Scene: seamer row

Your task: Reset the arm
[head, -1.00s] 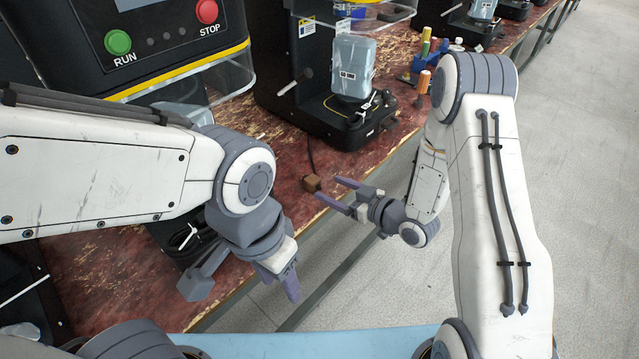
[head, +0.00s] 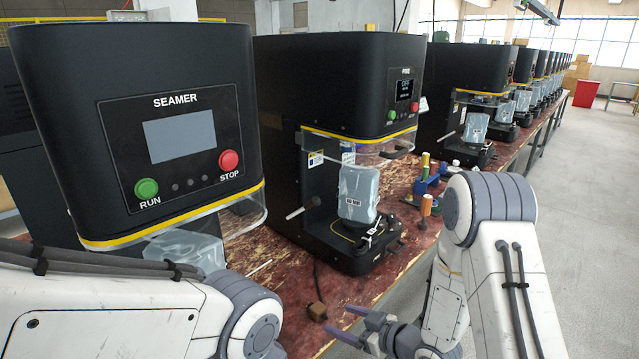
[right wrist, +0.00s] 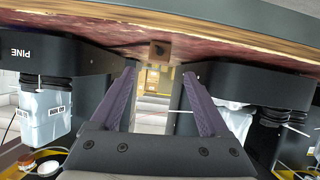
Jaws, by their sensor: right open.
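My right gripper (head: 357,330) is open and empty in the head view, low in the picture by the bench's front edge. In the right wrist view its two purple fingers (right wrist: 160,100) stand apart with nothing between them. A small brown block (head: 317,311) on the bench edge lies close to the left of the fingertips, apart from them; it also shows in the right wrist view (right wrist: 159,50). My left arm enters from the left in the head view, and its gripper is below the frame.
A black seamer (head: 150,130) with RUN and STOP buttons stands at the left. A second machine (head: 335,110) holds a wrapped clear container (head: 358,195). Bottles and a blue holder (head: 428,184) stand on the red worn bench (head: 285,262).

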